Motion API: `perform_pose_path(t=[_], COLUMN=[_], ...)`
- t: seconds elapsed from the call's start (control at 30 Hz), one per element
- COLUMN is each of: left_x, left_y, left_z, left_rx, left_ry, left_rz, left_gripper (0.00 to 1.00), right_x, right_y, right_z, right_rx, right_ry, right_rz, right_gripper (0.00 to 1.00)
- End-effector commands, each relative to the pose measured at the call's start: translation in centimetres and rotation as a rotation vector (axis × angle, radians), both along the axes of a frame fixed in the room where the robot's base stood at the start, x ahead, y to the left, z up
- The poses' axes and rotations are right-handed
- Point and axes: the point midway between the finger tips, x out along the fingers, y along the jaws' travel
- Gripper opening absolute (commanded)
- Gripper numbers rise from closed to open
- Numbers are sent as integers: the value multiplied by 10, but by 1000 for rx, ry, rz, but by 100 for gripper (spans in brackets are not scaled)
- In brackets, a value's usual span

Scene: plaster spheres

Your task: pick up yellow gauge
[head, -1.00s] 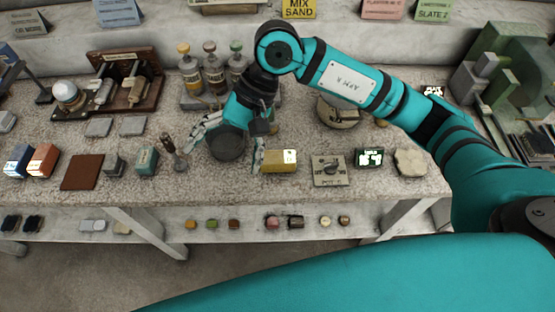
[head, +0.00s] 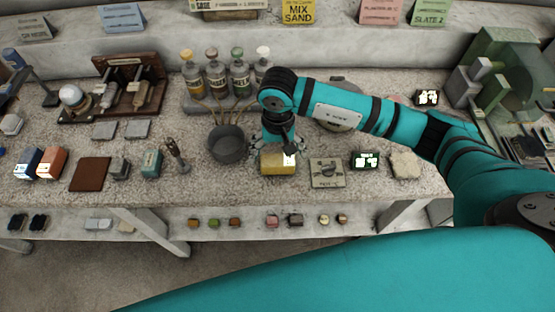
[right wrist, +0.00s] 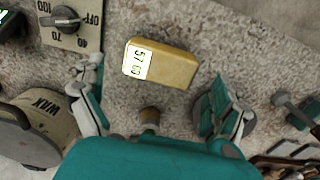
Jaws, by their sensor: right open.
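The yellow gauge (head: 272,163) is a small block with a lit white display, lying on the stone worktop near its front edge. In the right wrist view the gauge (right wrist: 172,66) lies flat and tilted, its display reading 57 and further digits. My right gripper (head: 280,146) is just behind and above the gauge in the head view, pointing down. In the right wrist view the fingers of my right gripper (right wrist: 157,98) are spread wide, with the gauge beyond the tips and nothing held. My left gripper is not in view.
A dial plate (head: 327,173) and a lit dark display (head: 367,161) are right of the gauge. A WAX tin (right wrist: 45,120) is near one finger.

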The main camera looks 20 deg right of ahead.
Motion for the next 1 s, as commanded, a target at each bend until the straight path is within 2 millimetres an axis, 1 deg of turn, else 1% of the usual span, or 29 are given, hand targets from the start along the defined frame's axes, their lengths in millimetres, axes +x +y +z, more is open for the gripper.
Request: perform_pose_path(t=[0.17, 0.33, 0.4, 0.5, 0.73, 0.77, 1.0], left_x=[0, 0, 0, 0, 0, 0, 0], left_y=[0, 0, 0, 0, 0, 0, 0], left_z=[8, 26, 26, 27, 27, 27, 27], left_rx=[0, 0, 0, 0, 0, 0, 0], left_ry=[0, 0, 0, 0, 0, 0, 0], left_rz=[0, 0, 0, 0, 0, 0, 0], left_gripper=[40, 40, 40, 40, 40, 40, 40], right_x=[-1, -1, 0, 0, 1, 1, 1], right_y=[0, 1, 1, 1, 1, 1, 1], right_z=[-10, -35, -45, -54, -57, -56, -56], right_rx=[0, 0, 0, 1, 0, 0, 1], right_ry=[4, 7, 4, 2, 0, 0, 0], right_rz=[-2, -2, -1, -1, 0, 0, 0], right_gripper=[100, 100, 100, 100, 100, 97, 66])
